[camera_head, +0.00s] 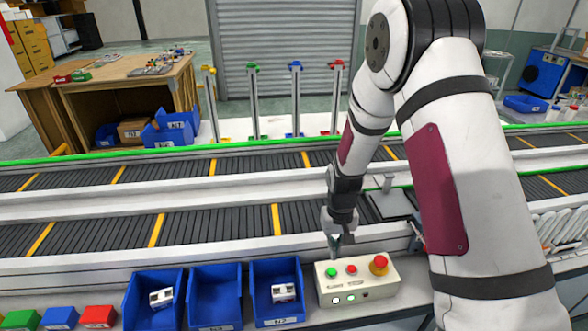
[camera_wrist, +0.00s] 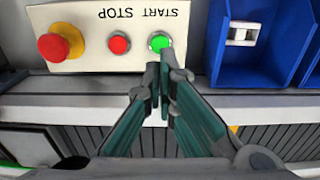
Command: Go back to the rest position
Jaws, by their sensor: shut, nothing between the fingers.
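My gripper (camera_head: 336,243) is shut and empty. In the head view it points down just behind the control box (camera_head: 330,291), near its green START button (camera_head: 331,272). In the wrist view the closed fingertips (camera_wrist: 164,80) lie just below the green START button (camera_wrist: 159,42) in the picture. I cannot tell whether they touch the box. The red STOP button (camera_wrist: 119,43) and the large red knob on a yellow base (camera_wrist: 55,46) sit beside it. My arm hangs over the conveyor side of the box.
Blue bins (camera_head: 216,299) stand left of the control box; two hold a small white item each. Green, blue and red blocks (camera_head: 60,317) lie at the front left. Conveyors (camera_head: 100,238) run behind. Coloured posts (camera_head: 254,100) stand beyond them.

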